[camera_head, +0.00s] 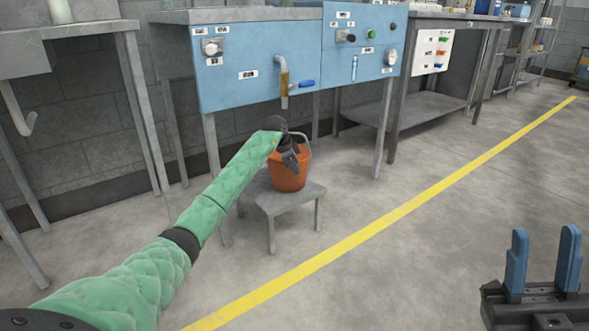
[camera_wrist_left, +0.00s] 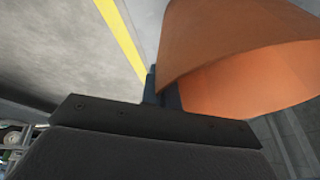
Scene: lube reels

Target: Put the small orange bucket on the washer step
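The small orange bucket (camera_head: 289,174) is upright at the grey step (camera_head: 270,203), a low stool in front of the blue washer cabinet (camera_head: 256,82). Its base appears to be on the step top; I cannot tell whether it touches. My left gripper (camera_head: 291,157) is at the bucket's rim, partly hidden by its own wrist. In the left wrist view the gripper's fingers (camera_wrist_left: 162,88) are close together at the rim of the bucket (camera_wrist_left: 225,45), with its wall between them. My right gripper (camera_head: 543,262) is open and empty at the lower right, far from the bucket.
A brown and grey spout (camera_head: 284,82) hangs from the washer cabinet above and behind the bucket.

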